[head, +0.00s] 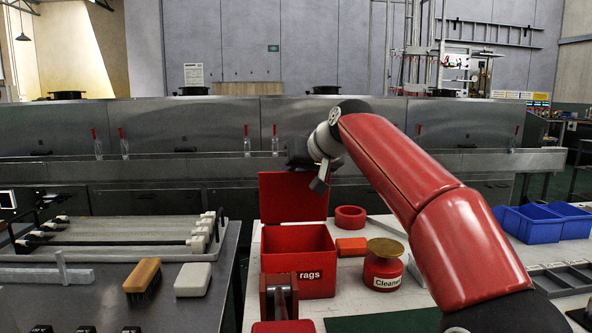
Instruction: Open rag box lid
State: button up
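The rag box (298,272) is a red box labelled "rags" on the white worktop in the middle of the head view. Its red lid (293,199) stands upright at the back edge, so the box is open at the top. The inside shows only as red walls; the bottom is hidden. My gripper (320,180) is at the upper right corner of the lid, overlapping it in the picture. I cannot tell whether it touches the lid, and its fingers are too small and turned away to show if they are open.
Right of the box are a red tape roll (350,218), an orange block (351,247) and a red Cleaner tin (383,268). Blue bins (533,223) stand farther right. A brush (143,279) and white block (193,279) lie on the left table. The steel dryer (220,130) spans the back.

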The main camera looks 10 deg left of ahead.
jog(key=o, duration=0.3)
jog(key=shift+d, duration=0.1)
jog(key=v, duration=0.7)
jog(key=shift+s+d+r+b, duration=0.2)
jog(key=shift+s+r+b, duration=0.05)
jog(key=shift+b, duration=0.05)
